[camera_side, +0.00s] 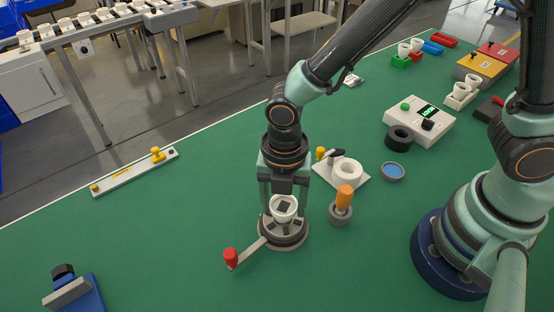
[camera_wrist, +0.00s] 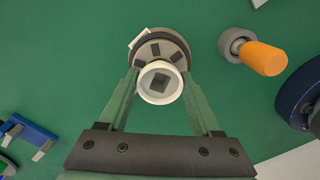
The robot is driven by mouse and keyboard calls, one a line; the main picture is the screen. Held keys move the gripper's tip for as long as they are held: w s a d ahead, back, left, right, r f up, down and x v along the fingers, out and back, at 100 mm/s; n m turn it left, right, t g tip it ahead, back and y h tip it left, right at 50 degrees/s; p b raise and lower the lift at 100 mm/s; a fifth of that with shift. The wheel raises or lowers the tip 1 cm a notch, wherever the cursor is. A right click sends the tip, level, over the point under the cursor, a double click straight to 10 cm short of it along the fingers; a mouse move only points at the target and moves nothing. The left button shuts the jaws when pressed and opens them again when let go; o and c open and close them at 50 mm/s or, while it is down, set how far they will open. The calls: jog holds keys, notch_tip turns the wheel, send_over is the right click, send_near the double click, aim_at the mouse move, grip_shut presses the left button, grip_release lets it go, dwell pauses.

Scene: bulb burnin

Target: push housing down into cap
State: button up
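The white cup-shaped housing (camera_side: 284,209) is between my fingertips, upright, with a dark square inside its mouth. It also shows in the wrist view (camera_wrist: 146,94). My gripper (camera_side: 284,204) points down with a finger against each side of the housing; the fingers also show in the wrist view (camera_wrist: 161,80). Below the housing is a round grey fixture (camera_side: 284,240) with dark pads and an arm ending in a red knob (camera_side: 231,257). I cannot tell whether the housing touches the fixture. No cap can be made out; the housing hides the fixture's middle.
An orange-handled tool (camera_side: 344,197) stands in a grey ring (camera_side: 340,216) close on the right. A blue stand (camera_side: 85,295) is front left. Green table between is free.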

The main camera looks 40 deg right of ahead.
jog(key=o, duration=0.4)
notch_tip(320, 180, up, 12)
jog(key=shift+r, duration=0.1)
dwell(0.4)
jog(key=shift+w+d+r+m+t, duration=0.3)
jog(key=shift+d+r+m+t, duration=0.8)
jog(key=shift+d+m, duration=2.9)
jog(key=shift+w+d+r+m+t, duration=0.35)
jog(key=shift+d+r+m+t, duration=0.75)
jog(key=shift+d+m, duration=2.95)
jog(key=shift+w+d+r+m+t, duration=0.45)
jog(key=shift+d+r+m, duration=1.65)
jog(key=shift+m, duration=3.25)
jog(key=shift+s+d+f, duration=0.15)
jog(key=shift+d+f, duration=0.4)
